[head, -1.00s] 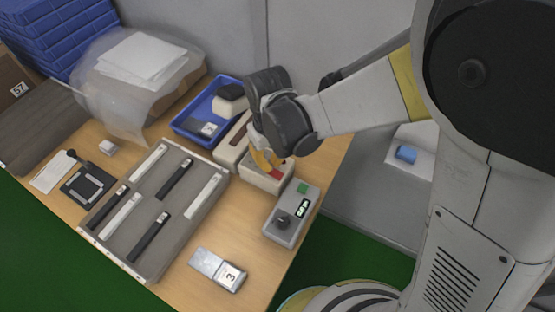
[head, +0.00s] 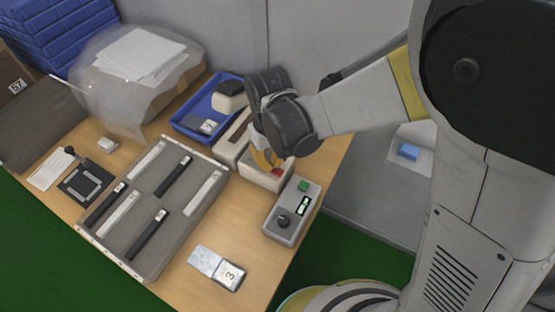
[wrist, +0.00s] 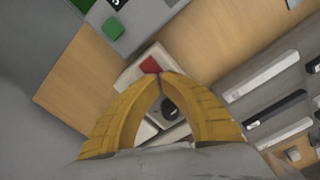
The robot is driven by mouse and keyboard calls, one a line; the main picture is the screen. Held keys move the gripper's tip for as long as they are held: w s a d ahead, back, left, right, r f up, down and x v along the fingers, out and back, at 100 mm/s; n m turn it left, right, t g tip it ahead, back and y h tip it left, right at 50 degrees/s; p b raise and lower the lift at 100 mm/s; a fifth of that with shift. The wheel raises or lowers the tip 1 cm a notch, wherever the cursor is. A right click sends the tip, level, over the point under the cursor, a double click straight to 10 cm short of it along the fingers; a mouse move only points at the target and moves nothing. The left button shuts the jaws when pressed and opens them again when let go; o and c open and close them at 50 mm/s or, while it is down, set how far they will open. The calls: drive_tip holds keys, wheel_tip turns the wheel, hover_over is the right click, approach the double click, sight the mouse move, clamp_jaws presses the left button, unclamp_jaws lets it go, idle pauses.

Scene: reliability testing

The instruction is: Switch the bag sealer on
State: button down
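The bag sealer, a cream body (head: 258,178) with a red switch (head: 278,171), stands near the table's right edge in the head view. My gripper (head: 268,168) points down over it, with its yellow fingers partly hiding the switch. In the wrist view my gripper's fingertips (wrist: 160,76) come together just beside the red switch (wrist: 150,65). A black round knob (wrist: 168,108) shows between the fingers, on or beside the cream sealer body (wrist: 133,74). The fingers hold nothing. I cannot tell whether the fingertips touch the switch, or which way it is set.
A grey box with a green button, display and dial (head: 292,213) stands close in front of the sealer. A blue bin (head: 183,124) is behind left. A grey tray of black and white strips (head: 140,205) lies left. A labelled pouch (head: 216,267) lies at the front.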

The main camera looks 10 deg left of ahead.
drive_tip(key=shift+f+b, duration=0.5)
drive_tip(key=shift+f, duration=0.1)
idle(0.3)
drive_tip(key=shift+r+p, duration=2.6)
drive_tip(key=shift+r, duration=1)
drive_tip(key=shift+f, duration=0.1)
drive_tip(key=s+d+r+m+t, duration=0.2)
drive_tip(key=d+r, duration=0.5)
drive_tip(key=d, duration=0.5)
drive_tip(key=s+d+r+m+t, duration=0.3)
drive_tip(key=d+r+m+t, duration=0.2)
drive_tip(key=d, duration=0.8)
wheel_tip(320, 180, up, 4)
drive_tip(key=shift+s+d+f, duration=0.25)
drive_tip(key=shift+d, duration=0.05)
drive_tip(key=shift+a, duration=0.15)
